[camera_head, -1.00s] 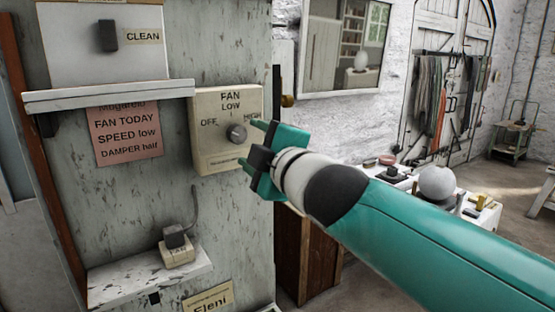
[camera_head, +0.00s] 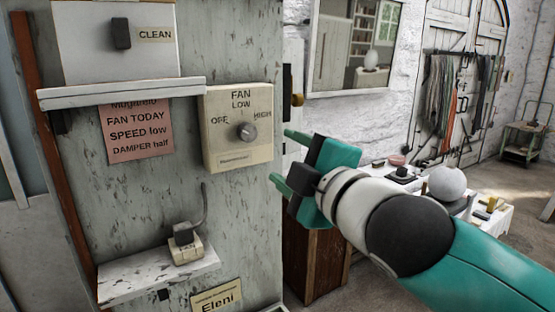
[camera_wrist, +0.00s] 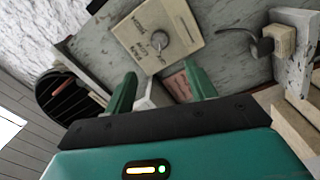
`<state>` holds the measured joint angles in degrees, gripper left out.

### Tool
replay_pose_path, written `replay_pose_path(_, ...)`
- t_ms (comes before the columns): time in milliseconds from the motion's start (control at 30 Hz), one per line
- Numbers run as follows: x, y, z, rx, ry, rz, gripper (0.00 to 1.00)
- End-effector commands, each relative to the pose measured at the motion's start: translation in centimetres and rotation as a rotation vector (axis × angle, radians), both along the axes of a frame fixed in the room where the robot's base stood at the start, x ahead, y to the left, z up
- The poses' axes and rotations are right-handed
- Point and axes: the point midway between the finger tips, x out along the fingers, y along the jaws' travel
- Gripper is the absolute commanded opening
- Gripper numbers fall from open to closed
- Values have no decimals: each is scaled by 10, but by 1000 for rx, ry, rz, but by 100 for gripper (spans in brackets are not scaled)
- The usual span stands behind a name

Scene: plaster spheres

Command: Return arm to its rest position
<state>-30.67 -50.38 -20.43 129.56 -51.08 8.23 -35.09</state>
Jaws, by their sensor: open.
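The cream fan box (camera_head: 238,127) carries a round grey knob (camera_head: 246,132) and the labels OFF, LOW and HIGH. In the wrist view, the fan box (camera_wrist: 140,42) lies beyond the two green fingers (camera_wrist: 162,90), with nothing between them.
A pink note (camera_head: 138,132) and a white ledge (camera_head: 120,95) are on the panel (camera_head: 150,195). A lower shelf (camera_head: 125,285) holds a small switch block (camera_head: 185,245). A white sphere (camera_head: 447,183) stands on a table behind my arm.

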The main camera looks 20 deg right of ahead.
Motion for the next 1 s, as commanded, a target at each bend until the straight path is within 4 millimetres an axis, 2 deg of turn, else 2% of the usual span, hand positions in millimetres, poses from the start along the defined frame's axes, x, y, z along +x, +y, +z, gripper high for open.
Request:
replay_pose_path(167,0,0,-4,12,15,-8,56)
replay_pose_path(267,1,-2,-26,86,105,-54,56)
replay_pose_path(367,-2,-5,-73,245,286,-156,56)
replay_pose_path(467,-15,-6,-138,465,520,-311,56)
replay_pose_path(500,-24,-4,-164,554,612,-380,56)
replay_pose_path(600,-48,3,-221,759,814,-547,56)
replay_pose_path(700,-71,12,-260,915,964,-683,56)
replay_pose_path(833,-88,22,-282,1019,1061,-775,56)
replay_pose_path(1000,-90,24,-285,1034,1074,-786,56)
